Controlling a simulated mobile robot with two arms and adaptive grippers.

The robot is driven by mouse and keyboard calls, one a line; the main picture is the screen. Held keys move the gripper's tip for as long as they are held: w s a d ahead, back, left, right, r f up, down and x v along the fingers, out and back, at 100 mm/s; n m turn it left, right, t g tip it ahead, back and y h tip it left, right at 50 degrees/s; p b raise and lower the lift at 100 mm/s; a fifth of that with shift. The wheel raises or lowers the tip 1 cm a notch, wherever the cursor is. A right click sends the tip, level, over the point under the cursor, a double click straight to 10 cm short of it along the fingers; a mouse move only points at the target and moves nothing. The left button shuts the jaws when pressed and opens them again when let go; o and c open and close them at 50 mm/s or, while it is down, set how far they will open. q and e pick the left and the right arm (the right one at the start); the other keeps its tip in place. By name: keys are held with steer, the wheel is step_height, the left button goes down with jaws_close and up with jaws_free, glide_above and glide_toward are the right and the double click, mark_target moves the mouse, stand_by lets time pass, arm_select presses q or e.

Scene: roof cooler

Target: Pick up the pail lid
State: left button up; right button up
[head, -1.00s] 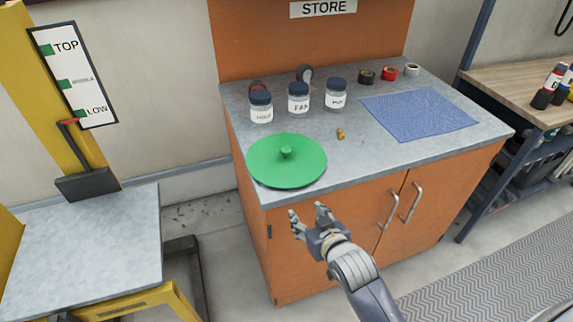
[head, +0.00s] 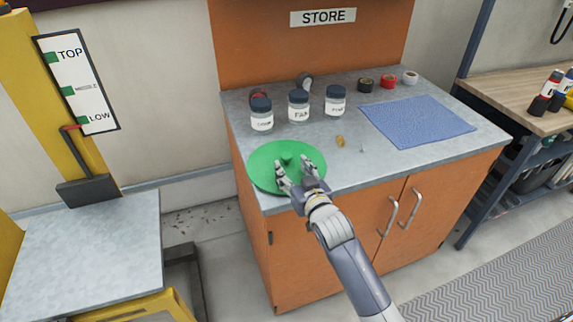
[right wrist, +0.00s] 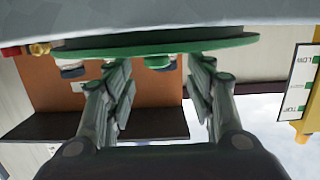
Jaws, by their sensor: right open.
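The pail lid (head: 262,172) is a flat green disc with a small knob (head: 286,158) on top. It lies on the left front part of the grey counter. My right gripper (head: 296,168) is open, with its fingers over the lid's right part, close to the knob. In the upside-down right wrist view the lid (right wrist: 215,44) spans the top, and its knob (right wrist: 158,62) shows between the open fingers, beyond the tips. I cannot tell whether the fingers touch the lid. My left gripper is not in view.
The counter (head: 350,172) carries three labelled jars (head: 298,108) behind the lid, a small brass piece (head: 340,141), a blue mat (head: 418,118) and several tape rolls (head: 388,81) at the back. A lift platform (head: 90,240) stands at the left, across a gap.

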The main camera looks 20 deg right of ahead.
mark_target(288, 160)
steer(key=w, duration=0.4)
steer(key=shift+w+d+f, duration=0.15)
steer(key=shift+f, duration=0.1)
jaws_close()
steer(key=shift+r+p, duration=0.25)
steer(key=shift+p, duration=0.15)
